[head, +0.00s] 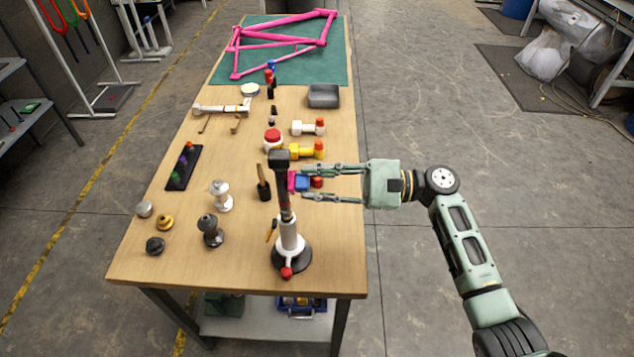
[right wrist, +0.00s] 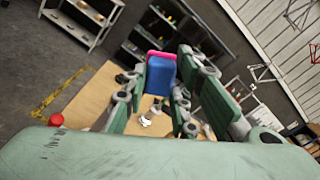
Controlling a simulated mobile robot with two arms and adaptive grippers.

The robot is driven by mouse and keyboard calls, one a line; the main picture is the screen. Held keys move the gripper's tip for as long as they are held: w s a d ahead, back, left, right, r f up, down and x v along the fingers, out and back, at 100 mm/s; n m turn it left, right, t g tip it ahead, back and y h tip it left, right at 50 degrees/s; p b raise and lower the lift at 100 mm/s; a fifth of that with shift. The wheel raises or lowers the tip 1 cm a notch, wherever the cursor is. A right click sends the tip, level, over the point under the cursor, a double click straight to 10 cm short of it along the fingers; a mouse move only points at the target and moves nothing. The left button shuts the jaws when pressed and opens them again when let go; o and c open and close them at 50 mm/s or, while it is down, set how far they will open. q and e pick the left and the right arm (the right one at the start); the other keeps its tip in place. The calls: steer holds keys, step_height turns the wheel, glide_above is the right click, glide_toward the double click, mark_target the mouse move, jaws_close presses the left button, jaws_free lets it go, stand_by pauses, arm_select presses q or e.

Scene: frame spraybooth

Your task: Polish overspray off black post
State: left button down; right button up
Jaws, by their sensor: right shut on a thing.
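The black post (head: 284,190) stands upright in a white clamp stand (head: 290,240) with a round dark base and a red knob, near the table's front right. Its top carries a wider black head. My right gripper (head: 309,182) comes in from the right and is shut on a blue and pink block (head: 292,181). The pink face points at the post and is very close to it; I cannot tell if they touch. In the right wrist view the block (right wrist: 161,73) sits between the fingers. I cannot make out overspray on the post. My left gripper is out of view.
The wooden table (head: 130,255) holds black and silver fittings (head: 210,230), a dark tray of coloured pieces (head: 183,168), a yellow part (head: 305,150), a red-lidded jar (head: 272,138) and a grey bin (head: 323,96). A pink bike frame (head: 285,45) lies on a green mat at the far end.

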steer(key=d, duration=0.6)
stand_by(0.5)
steer(key=d, duration=0.3)
stand_by(0.4)
steer(key=shift+f, duration=0.1)
stand_by(0.4)
